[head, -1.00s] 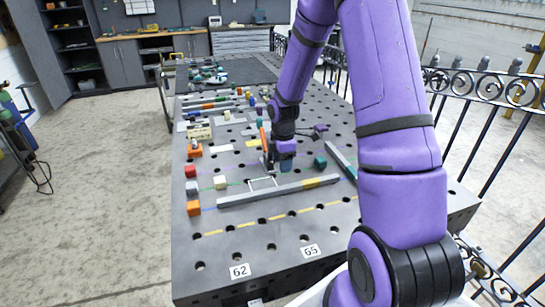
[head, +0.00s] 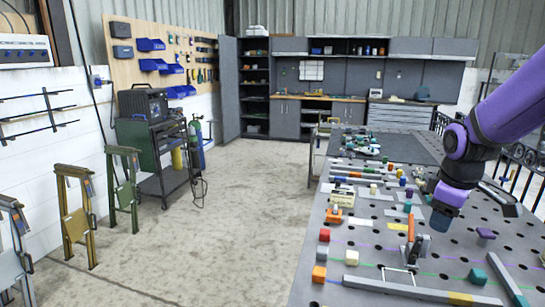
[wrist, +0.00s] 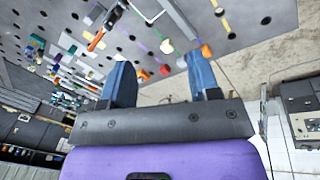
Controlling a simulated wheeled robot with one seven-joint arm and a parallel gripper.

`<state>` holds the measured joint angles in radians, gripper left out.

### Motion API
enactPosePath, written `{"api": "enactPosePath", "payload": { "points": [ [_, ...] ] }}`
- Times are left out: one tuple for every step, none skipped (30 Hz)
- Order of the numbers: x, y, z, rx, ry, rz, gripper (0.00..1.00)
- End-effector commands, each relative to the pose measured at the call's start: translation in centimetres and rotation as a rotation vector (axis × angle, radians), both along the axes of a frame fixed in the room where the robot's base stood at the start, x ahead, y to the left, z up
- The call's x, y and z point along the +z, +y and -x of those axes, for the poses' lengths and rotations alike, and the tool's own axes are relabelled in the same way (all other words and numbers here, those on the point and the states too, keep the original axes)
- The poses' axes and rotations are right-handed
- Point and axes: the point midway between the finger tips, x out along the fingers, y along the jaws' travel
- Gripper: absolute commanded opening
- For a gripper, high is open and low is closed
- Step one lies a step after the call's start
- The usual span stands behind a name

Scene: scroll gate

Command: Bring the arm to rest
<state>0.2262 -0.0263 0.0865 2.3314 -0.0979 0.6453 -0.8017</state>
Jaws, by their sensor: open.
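My purple arm (head: 505,110) reaches in from the right edge in the head view. It is bent, with its wrist pointing down over the perforated grey table. My gripper (head: 440,221) hangs above the table, just right of an orange-handled clamp (head: 412,240). In the wrist view my gripper (wrist: 163,78) shows two blue fingers spread wide apart, with nothing between them. The head view shows the fingers mostly end-on, and a gap to the table is hard to judge.
The grey table (head: 330,262) carries coloured blocks, including a red one (head: 324,235) and an orange one (head: 319,274), and a long grey bar (head: 400,288). A black scroll fence (head: 525,160) runs behind the arm. Open concrete floor (head: 235,225) lies left of the table.

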Motion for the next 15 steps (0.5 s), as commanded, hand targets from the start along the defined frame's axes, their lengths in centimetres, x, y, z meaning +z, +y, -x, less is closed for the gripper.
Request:
{"api": "enactPosePath", "payload": {
  "points": [
    [1.4,0.6,1.0,-0.036,-0.027,-0.004,0.56],
    [2.1,0.9,1.6,-0.062,-0.039,-0.009,0.56],
    [3.0,1.3,2.4,-0.096,-0.055,-0.017,0.56],
    [3.7,1.6,3.0,-0.122,-0.067,-0.024,0.56],
    [4.3,1.9,3.6,-0.148,-0.079,-0.03,0.56],
    [5.0,2.3,4.5,-0.18,-0.095,-0.04,0.56],
    [5.6,2.6,5.1,-0.206,-0.107,-0.049,0.56],
    [6.2,2.8,5.8,-0.231,-0.119,-0.057,0.56],
    [6.8,3.2,6.7,-0.263,-0.133,-0.069,0.56],
    [7.3,3.5,7.4,-0.288,-0.146,-0.079,0.56],
    [7.8,3.7,8.1,-0.313,-0.158,-0.09,0.56],
    [8.4,4.1,9.0,-0.345,-0.172,-0.105,0.56],
    [8.8,4.3,9.8,-0.37,-0.184,-0.117,0.56],
    [9.2,4.5,10.5,-0.395,-0.195,-0.13,0.56],
    [9.6,4.8,11.4,-0.425,-0.209,-0.146,0.56]
  ]
}}
